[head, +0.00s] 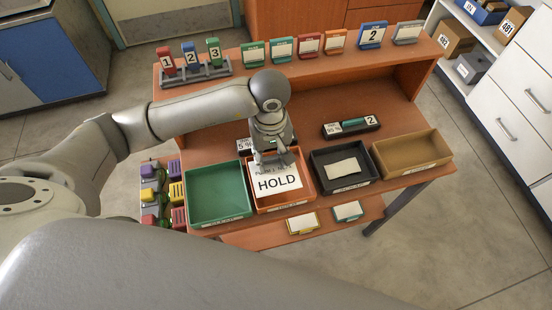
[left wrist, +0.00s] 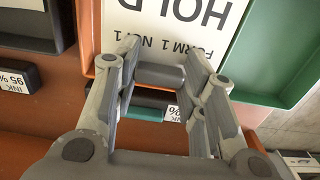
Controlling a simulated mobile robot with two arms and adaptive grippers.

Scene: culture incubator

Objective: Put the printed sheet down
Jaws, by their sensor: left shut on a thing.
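The printed sheet (head: 277,182) is white with "HOLD" in large black letters. It is over the orange tray (head: 284,206), with the tray's rim showing around it; I cannot tell whether it touches the floor. My left gripper (head: 272,158) is at the sheet's back edge, its fingers closed on a grey bar there. In the left wrist view the sheet (left wrist: 170,30) lies just beyond the fingertips (left wrist: 165,68), with the grey bar between them. My right gripper is not in view.
A green tray (head: 218,216) stands left of the orange one. A black tray (head: 343,187) with a pale sheet and a tan tray (head: 411,174) stand to the right. Ink pads (head: 351,128) lie behind. A raised shelf (head: 345,63) with several signs runs along the back.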

